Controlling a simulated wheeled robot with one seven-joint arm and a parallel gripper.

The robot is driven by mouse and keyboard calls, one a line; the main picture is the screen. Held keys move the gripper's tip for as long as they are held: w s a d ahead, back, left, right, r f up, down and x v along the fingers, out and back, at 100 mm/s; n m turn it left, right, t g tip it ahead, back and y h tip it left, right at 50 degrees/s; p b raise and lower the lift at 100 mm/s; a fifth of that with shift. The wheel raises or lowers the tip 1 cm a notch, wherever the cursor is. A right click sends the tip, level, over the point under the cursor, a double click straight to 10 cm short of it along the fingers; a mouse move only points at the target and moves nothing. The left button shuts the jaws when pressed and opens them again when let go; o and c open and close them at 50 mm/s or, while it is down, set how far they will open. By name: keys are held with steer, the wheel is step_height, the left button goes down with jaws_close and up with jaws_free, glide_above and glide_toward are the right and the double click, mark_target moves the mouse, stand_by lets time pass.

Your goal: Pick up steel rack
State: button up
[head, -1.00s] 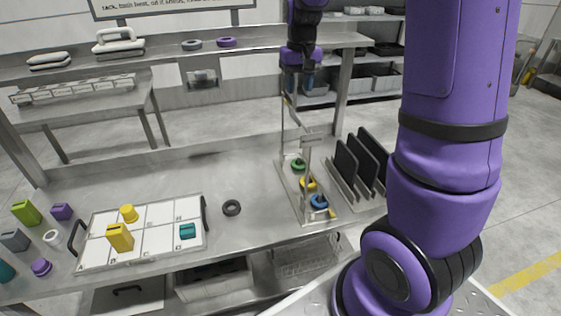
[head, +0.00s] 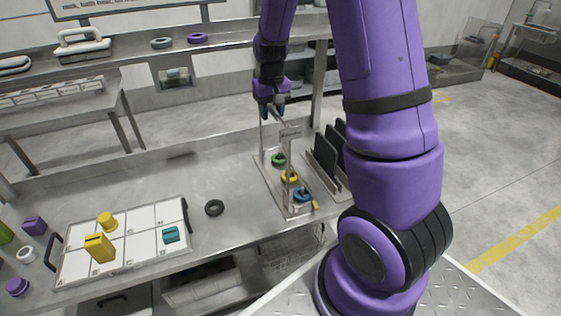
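The steel rack (head: 270,184) is a low tray with tall posts and a top handle bar, standing on the steel table. Green (head: 278,160), yellow (head: 289,177) and blue (head: 302,195) rings sit in it in a row. My gripper (head: 272,112) points down at the far end of the handle bar, above the tray. Its two fingers look apart, with the bar's end close to them. Contact with the bar cannot be told at this size. The tray still rests on the table.
A holder with dark upright plates (head: 326,157) stands close right of the rack, partly behind my arm. A black ring (head: 214,207) lies to the left. A white gridded board (head: 137,245) with coloured blocks lies farther left. A shelf (head: 120,55) runs behind.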

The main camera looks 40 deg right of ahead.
steer(key=shift+f, duration=0.75)
steer(key=shift+f, duration=0.2)
jaws_close()
stand_by(1.5)
